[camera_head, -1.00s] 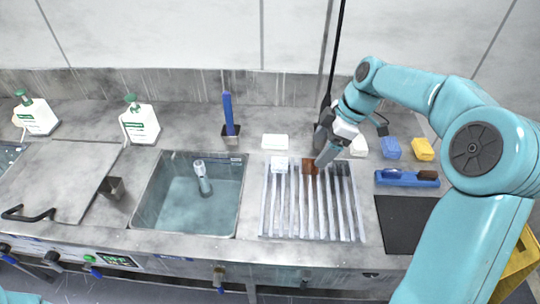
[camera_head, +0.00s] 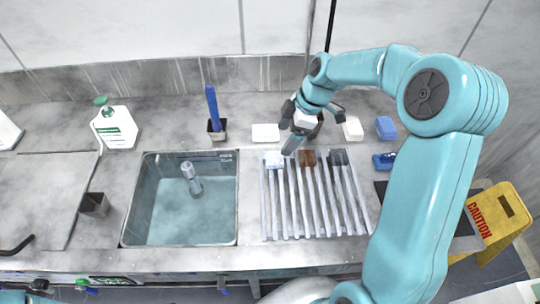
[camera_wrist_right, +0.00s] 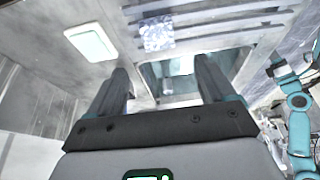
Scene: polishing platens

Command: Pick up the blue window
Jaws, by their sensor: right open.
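The pale bluish square (camera_head: 275,160) that best fits the blue window lies at the back left of a slatted metal rack (camera_head: 265,215). In the right wrist view it is a speckled bluish square (camera_wrist_right: 157,33). My right gripper (camera_head: 290,147) is just behind and slightly right of it in the head view, apart from it. In the right wrist view my right gripper (camera_wrist_right: 165,82) is open, with nothing between its fingers. My left gripper is not in view.
A brown square (camera_head: 307,158) and a dark square (camera_head: 338,157) sit beside it on the rack. A white block (camera_head: 265,133) lies behind. A water-filled sink (camera_head: 150,235) is left. A blue upright tool (camera_head: 212,105) stands behind the sink. Blue blocks are at right.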

